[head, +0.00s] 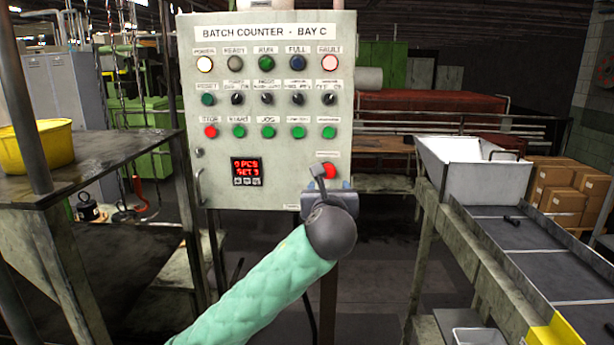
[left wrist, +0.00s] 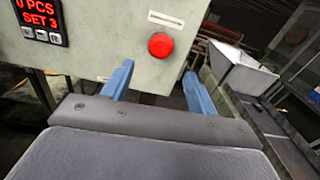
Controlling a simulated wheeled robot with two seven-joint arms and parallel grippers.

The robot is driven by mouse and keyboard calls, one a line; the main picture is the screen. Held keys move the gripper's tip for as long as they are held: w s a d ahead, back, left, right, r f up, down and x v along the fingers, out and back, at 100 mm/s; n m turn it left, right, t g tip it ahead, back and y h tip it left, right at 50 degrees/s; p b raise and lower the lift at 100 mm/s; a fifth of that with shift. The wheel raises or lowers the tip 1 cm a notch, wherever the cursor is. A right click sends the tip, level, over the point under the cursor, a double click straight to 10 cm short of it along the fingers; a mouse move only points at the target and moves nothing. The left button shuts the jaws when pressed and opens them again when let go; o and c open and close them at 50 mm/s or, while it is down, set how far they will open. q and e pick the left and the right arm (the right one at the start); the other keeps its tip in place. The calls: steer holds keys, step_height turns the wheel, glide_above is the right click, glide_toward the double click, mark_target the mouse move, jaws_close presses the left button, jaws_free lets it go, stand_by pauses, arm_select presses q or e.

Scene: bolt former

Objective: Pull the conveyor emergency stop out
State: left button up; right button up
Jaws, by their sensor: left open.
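The emergency stop, a red round button (head: 329,171), is on the lower right of the grey control panel (head: 215,180) marked BATCH COUNTER - BAY C. In the left wrist view the red button (left wrist: 160,45) shows whole, just beyond and above the gap between my fingers. My left gripper (head: 328,186) is in front of the panel's lower right, its blue fingers spread around empty space. The left wrist view shows the open gripper (left wrist: 157,76) with nothing between the fingers. In the head view my wrist partly covers the button's lower edge. My right gripper is not in view.
A red-digit counter display (head: 247,171) is left of the button, with rows of lamps and knobs above. A conveyor (head: 520,245) with a white hopper (head: 465,165) stands at right. A table (head: 90,165) with a yellow tub (head: 40,145) stands at left.

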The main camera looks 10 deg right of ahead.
mark_target(328, 171)
arm_select(q)
steer(key=shift+m, duration=0.3)
steer(key=p+x, duration=0.1)
steer(key=x, duration=0.2)
steer(key=r+p+x, duration=0.1)
steer(key=x, duration=0.1)
steer(key=shift+w+r, duration=0.1)
steer(key=shift+w, duration=0.3)
steer(key=shift+p+x, duration=0.45)
steer(key=shift+x, duration=0.35)
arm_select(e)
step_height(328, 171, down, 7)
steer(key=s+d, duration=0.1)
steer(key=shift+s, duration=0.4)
